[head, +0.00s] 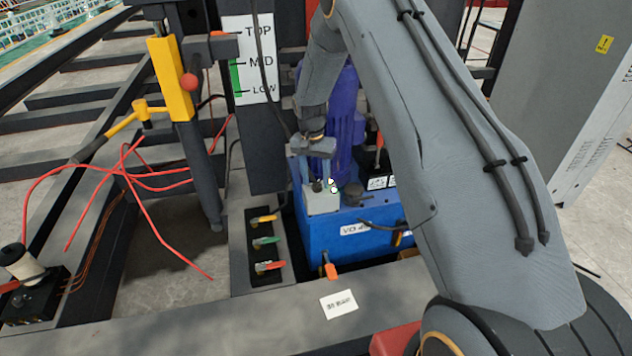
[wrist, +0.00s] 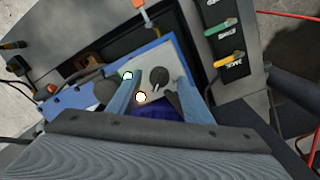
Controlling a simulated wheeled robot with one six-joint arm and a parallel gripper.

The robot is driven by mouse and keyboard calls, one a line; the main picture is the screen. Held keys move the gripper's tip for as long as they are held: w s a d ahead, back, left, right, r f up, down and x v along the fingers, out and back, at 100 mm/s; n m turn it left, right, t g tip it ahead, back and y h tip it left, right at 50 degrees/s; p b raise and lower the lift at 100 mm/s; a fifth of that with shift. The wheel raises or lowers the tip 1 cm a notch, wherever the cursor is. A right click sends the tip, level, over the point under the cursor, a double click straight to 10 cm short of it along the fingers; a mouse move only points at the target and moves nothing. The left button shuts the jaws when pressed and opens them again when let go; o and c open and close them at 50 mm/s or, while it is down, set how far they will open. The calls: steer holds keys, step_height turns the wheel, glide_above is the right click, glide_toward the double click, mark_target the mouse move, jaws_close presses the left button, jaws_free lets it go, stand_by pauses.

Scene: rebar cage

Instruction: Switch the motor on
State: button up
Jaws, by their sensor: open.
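The blue power unit (head: 350,235) stands in the frame with a dark blue-purple motor (head: 345,120) on top. A light grey control box (head: 322,203) sits at its front corner. A dark round knob (wrist: 159,78) is on the box face, with a white lamp ringed in orange (wrist: 141,97) and one ringed in green (wrist: 128,75) beside it. My gripper (wrist: 153,88) is open and empty, just over the box, with its fingers on either side of the knob. I cannot tell whether they touch it. In the head view my gripper (head: 312,168) partly hides the box.
A black lever panel (head: 264,245) with yellow, green and red handles stands left of the unit. An orange-handled valve (head: 330,270) is low in front. Red wires (head: 150,180) hang loose at left.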

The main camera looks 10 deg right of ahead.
steer(key=r, duration=0.6)
steer(key=shift+w+a+r, duration=0.1)
steer(key=shift+a+r, duration=0.1)
steer(key=shift+r, duration=0.1)
